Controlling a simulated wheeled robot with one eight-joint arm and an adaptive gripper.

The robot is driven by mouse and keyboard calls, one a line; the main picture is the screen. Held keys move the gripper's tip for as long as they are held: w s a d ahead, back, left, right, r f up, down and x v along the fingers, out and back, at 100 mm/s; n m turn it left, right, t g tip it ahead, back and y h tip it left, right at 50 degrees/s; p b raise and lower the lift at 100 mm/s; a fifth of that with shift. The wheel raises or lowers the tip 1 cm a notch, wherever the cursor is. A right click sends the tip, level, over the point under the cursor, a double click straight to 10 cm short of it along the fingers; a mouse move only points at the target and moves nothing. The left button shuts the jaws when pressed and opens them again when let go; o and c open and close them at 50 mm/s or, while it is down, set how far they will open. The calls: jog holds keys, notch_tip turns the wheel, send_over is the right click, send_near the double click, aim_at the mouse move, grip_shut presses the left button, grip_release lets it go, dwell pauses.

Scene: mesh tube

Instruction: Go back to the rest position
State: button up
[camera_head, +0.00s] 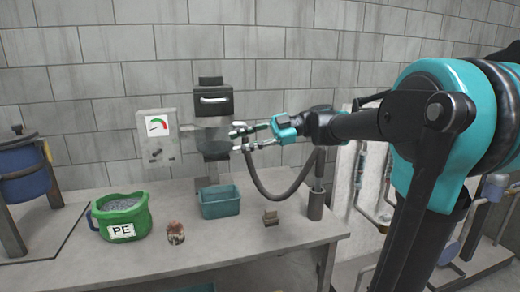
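My teal and black arm reaches in from the right side of the head view. My gripper (237,140) is raised above the workbench (270,240), just in front of a black and grey machine (213,103) at the wall. Its two fingers point left and stand apart, with nothing seen between them. Whether the fingertips touch the machine, I cannot tell.
A teal bin (220,203) stands on the bench below my gripper. A green PE bag (122,217), a rusty can (175,233) and a small brown block (271,217) stand nearby. A gauge box (157,137) is left of the machine. A dark hose (280,196) hangs below my wrist.

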jog(key=s+d+f+m+t+h, duration=0.1)
jog(key=s+d+f+m+h, duration=0.1)
jog(key=f+m, duration=0.35)
jog(key=s+d+f+m+t+h, duration=0.1)
jog(key=d+f+m+t+h, duration=0.15)
jog(key=f, duration=0.65)
jog(key=s+d+f+m+t+h, duration=0.1)
jog(key=s+d+f+m+h, duration=0.15)
jog(key=f+m, duration=0.4)
jog(key=s+d+f+m+t+h, duration=0.1)
jog(key=s+d+f+m+h, duration=0.2)
jog(key=d+f+m, duration=0.3)
jog(key=s+d+f+m+t+h, duration=0.1)
jog(key=s+d+f+m+h, duration=0.3)
jog(key=d+f, duration=0.7)
jog(key=shift+d+f+m+t+h, duration=0.15)
jog(key=shift+f+m+t+h, duration=0.15)
jog(key=shift+m+h, duration=0.65)
jog(key=shift+r+y, duration=0.1)
jog(key=shift+y, duration=0.15)
